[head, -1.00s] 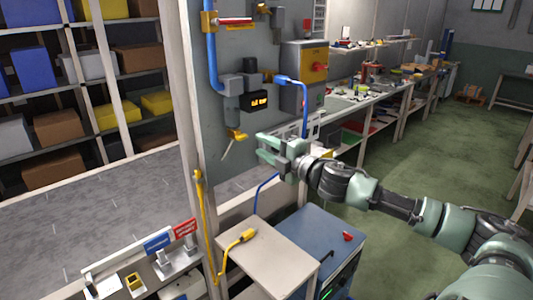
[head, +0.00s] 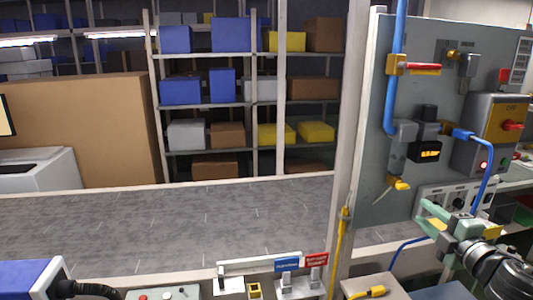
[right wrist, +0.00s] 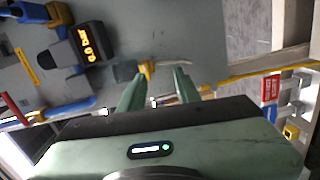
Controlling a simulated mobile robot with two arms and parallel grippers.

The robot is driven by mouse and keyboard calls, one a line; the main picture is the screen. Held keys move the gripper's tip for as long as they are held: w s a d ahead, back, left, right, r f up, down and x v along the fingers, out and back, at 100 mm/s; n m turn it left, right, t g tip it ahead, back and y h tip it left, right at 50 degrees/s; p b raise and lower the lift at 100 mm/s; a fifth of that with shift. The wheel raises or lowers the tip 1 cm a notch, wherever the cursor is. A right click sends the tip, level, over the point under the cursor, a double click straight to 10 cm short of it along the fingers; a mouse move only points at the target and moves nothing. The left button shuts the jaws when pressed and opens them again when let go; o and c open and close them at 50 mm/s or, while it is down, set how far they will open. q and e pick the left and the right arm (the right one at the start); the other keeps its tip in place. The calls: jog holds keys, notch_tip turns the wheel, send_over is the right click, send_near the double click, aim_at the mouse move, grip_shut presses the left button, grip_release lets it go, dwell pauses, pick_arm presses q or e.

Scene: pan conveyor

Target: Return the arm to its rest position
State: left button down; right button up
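My right gripper (head: 424,213) is a pale green pair of fingers at the lower right of the head view, in front of the grey panel (head: 366,196). Its fingers are apart, with nothing held between them. In the right wrist view the two fingers (right wrist: 158,86) also stand apart. A yellow fitting (right wrist: 147,68) on the panel shows just past the gap. Part of my right arm shows behind the gripper. My left gripper is not in view.
The panel carries a blue pipe (head: 389,100), a display box (head: 427,151) and a yellow-fronted switch box (head: 507,121). Below stand a small beige surface (head: 394,288) with a yellow connector (head: 366,293) and red and blue signs (head: 316,260). Shelves with boxes stand behind.

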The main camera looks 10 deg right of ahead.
jog(key=s+a+f+m+g+h, duration=0.1)
jog(key=s+a+f+m+g, duration=0.15)
jog(key=s+f, duration=0.4)
jog(key=s+a+f+m+g+h, duration=0.1)
jog(key=s+a+f+m+g, duration=0.2)
jog(key=f, duration=0.7)
jog(key=s+a+f+m+g+h, duration=0.1)
jog(key=s+a+f+m+g, duration=0.1)
jog(key=s+a+f+m, duration=0.45)
jog(key=s+a+f+m+g+y, duration=0.1)
jog(key=s+a+f+m+g, duration=0.2)
jog(key=s+a, duration=0.4)
jog(key=s+a+f+g+y, duration=0.25)
jog(key=s+a+f, duration=0.25)
jog(key=s, duration=0.5)
notch_tip(320, 180, down, 26)
jog(key=s+g, duration=0.2)
jog(key=s+d+f+g+h, duration=0.1)
jog(key=s+d+f, duration=0.2)
jog(key=s+f, duration=1.3)
jog(key=shift+s+f+g, duration=0.3)
jog(key=shift+f, duration=0.1)
